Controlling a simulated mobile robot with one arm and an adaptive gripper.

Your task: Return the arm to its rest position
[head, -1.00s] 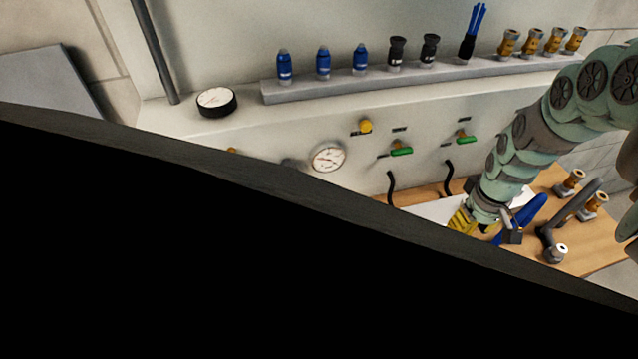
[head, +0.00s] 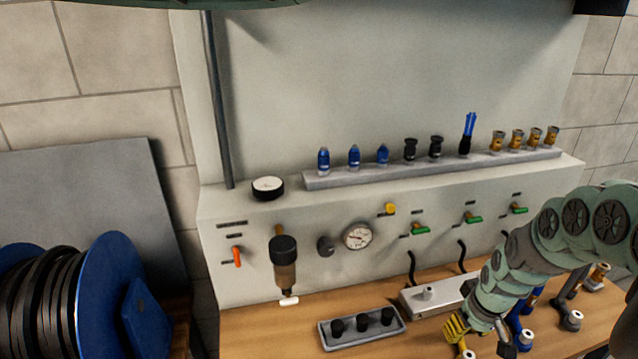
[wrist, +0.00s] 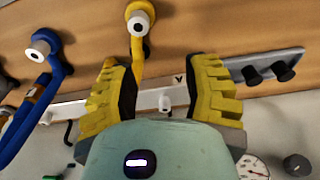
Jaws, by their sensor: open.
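My arm (head: 560,245) is green and grey and reaches in from the right in the head view, bent down over the wooden bench. My gripper (head: 460,338) has yellow padded fingers and is low over the bench's front part. In the wrist view my gripper (wrist: 162,88) is open, its two fingers wide apart with nothing held between them. A yellow hooked tool with a white end (wrist: 140,22) shows beyond and between the fingertips. A white strip with a small nozzle (wrist: 165,102) lies behind the gap. Whether the fingers touch the yellow tool cannot be told.
Blue hooked tools (wrist: 48,58) stand beside the gripper. A grey tray with black knobs (head: 362,330) is on the bench (head: 270,335). The panel (head: 300,215) carries a gauge (head: 357,236) and green valves. A shelf (head: 430,168) holds several fittings. A hose reel (head: 110,295) stands left.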

